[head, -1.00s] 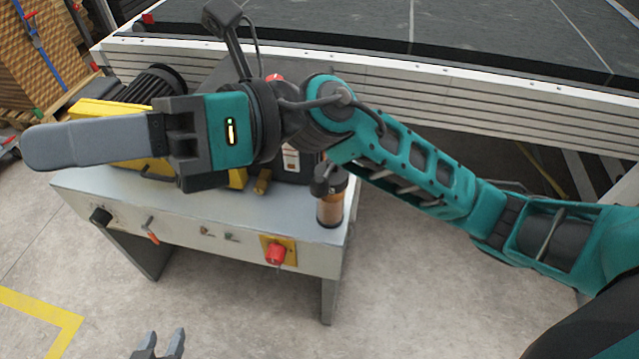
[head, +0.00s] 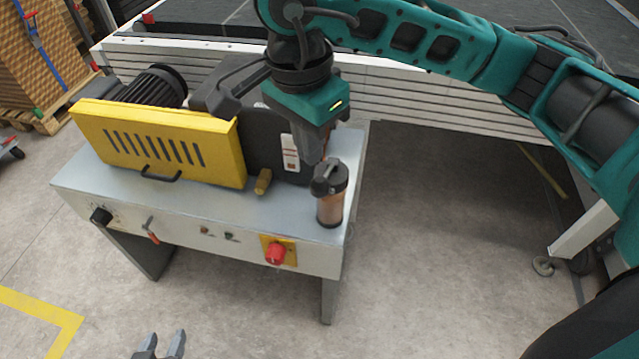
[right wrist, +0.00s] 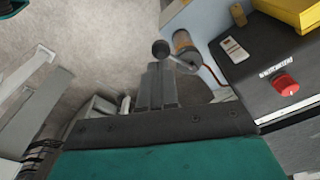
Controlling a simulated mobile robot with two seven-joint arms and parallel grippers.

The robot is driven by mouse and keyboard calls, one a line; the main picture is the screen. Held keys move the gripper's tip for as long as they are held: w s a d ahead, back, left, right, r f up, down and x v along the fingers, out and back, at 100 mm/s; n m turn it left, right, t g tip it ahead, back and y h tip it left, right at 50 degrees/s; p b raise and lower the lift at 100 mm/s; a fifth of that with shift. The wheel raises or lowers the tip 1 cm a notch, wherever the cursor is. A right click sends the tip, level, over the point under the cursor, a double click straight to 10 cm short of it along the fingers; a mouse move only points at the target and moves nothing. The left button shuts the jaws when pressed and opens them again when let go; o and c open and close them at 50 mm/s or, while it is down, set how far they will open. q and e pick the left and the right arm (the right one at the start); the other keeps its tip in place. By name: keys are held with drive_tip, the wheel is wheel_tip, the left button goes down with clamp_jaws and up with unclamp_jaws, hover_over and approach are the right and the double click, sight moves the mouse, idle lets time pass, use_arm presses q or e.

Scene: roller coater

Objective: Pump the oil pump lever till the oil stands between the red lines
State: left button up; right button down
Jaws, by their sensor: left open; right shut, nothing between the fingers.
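The oil pump's clear reservoir (head: 330,207), amber-brown with a dark cap, stands at the right front corner of the machine top. It also shows in the right wrist view (right wrist: 183,44). The oil level and red lines are too small to make out. The pump lever (right wrist: 182,64) ends in a dark ball knob (right wrist: 161,48); in the head view it is largely hidden or unclear. My right gripper (head: 314,160) is shut and empty, pointing down just behind the reservoir. In the right wrist view its fingertips (right wrist: 159,67) are close below the knob; contact is unclear. My left gripper (head: 160,347) is open at the bottom edge.
The grey machine top (head: 200,205) carries a yellow vented cover (head: 160,150) and a dark motor (head: 152,88). A red knob (head: 275,253) and an orange-tipped switch (head: 151,236) are on its front. A conveyor frame (head: 420,105) runs behind.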

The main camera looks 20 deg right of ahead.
sight(314, 186)
drive_tip(key=shift+w+d, duration=0.1)
drive_tip(key=shift+d, duration=0.05)
drive_tip(key=f+b, duration=0.1)
drive_tip(key=f, duration=0.1)
drive_tip(key=f+b, duration=0.1)
drive_tip(key=f, duration=0.1)
drive_tip(key=f+b, duration=0.1)
drive_tip(key=f, duration=0.1)
drive_tip(key=shift+d, duration=0.25)
drive_tip(key=shift+w+f, duration=0.1)
drive_tip(key=shift+f, duration=0.4)
drive_tip(key=shift+f+b, duration=0.1)
drive_tip(key=shift+b, duration=0.2)
wheel_tip(314, 186, down, 4)
drive_tip(key=b, duration=0.4)
drive_tip(key=shift+f+b, duration=0.2)
drive_tip(key=shift+b, duration=0.2)
drive_tip(key=shift+r, duration=0.1)
